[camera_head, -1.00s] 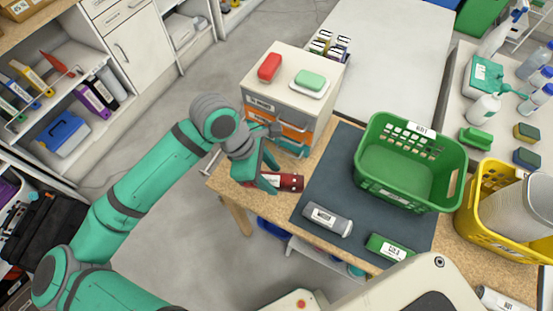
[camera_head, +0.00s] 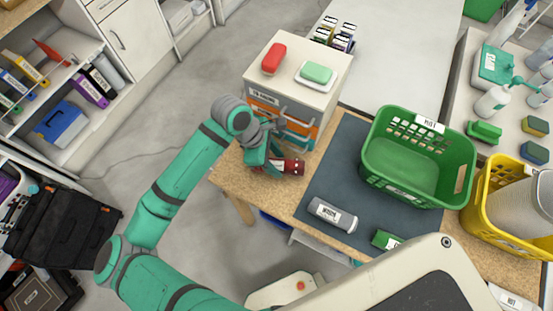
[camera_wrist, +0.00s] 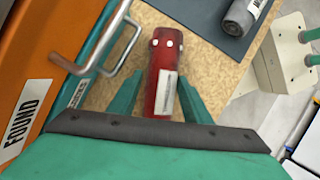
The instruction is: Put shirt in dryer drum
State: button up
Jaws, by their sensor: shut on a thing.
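No shirt and no dryer drum show in either view. My gripper (camera_head: 274,165) is at the left edge of the wooden bench, in front of a drawer unit. It is shut on a red cylinder (camera_head: 294,167) with a white label. In the wrist view the red cylinder (camera_wrist: 165,58) lies between the two teal fingers of my gripper (camera_wrist: 158,92), its far end sticking out past them. The fingers partly hide its sides, and its near end is hidden by the gripper body.
The drawer unit (camera_head: 283,82) has metal handles close to my gripper; one handle (camera_wrist: 112,45) passes beside the left finger. A grey cylinder (camera_head: 332,215) lies on a dark mat (camera_head: 326,185). A green basket (camera_head: 375,172) and a yellow basket (camera_head: 480,215) stand to the right.

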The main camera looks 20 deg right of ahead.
jog(key=shift+s+d, duration=0.1)
jog(key=shift+s, duration=0.1)
jog(key=shift+f, duration=0.1)
jog(key=o, duration=1.1)
jog(key=shift+o, duration=0.3)
jog(key=shift+w, duration=0.1)
